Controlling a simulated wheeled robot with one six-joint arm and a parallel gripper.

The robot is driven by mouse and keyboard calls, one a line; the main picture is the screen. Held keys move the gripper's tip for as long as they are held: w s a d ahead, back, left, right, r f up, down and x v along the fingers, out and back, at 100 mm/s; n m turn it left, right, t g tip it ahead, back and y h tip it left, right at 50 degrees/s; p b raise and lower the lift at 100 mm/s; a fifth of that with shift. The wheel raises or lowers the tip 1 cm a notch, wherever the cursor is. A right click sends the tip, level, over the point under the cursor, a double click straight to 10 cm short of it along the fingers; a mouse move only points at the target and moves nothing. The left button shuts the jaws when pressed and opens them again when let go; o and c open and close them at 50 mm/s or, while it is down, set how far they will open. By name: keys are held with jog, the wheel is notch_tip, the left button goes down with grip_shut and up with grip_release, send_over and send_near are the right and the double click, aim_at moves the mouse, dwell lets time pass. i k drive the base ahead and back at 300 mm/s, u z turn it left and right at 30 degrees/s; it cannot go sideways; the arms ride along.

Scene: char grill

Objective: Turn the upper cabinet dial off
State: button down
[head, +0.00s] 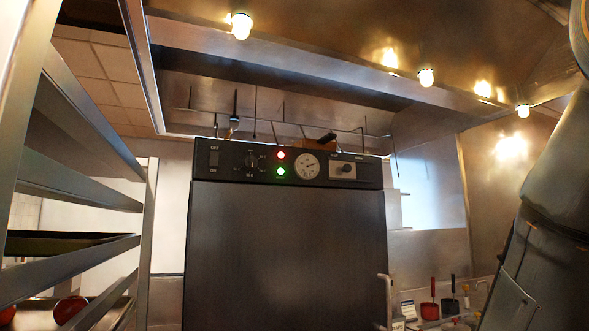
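A tall dark cabinet (290,255) stands in the middle of the head view, with a black control panel (229,170) along its top. A round black dial (251,160) with markings around it sits left of the centre of the panel; its exact pointer setting is too small to read. A red light (281,155) and a green light (280,171) glow beside it. A round white gauge (307,167) and a small knob on a pale plate (343,170) are to the right. A switch (214,159) is at the far left. My gripper is not in view.
A metal rack (90,210) with shelves stands close on the left. My arm fills the right edge. A metal hood (330,40) with lit bulbs hangs above.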

aim_at(249, 163)
jog(key=z, duration=0.9)
jog(key=i, duration=0.9)
jog(key=u, duration=2.35)
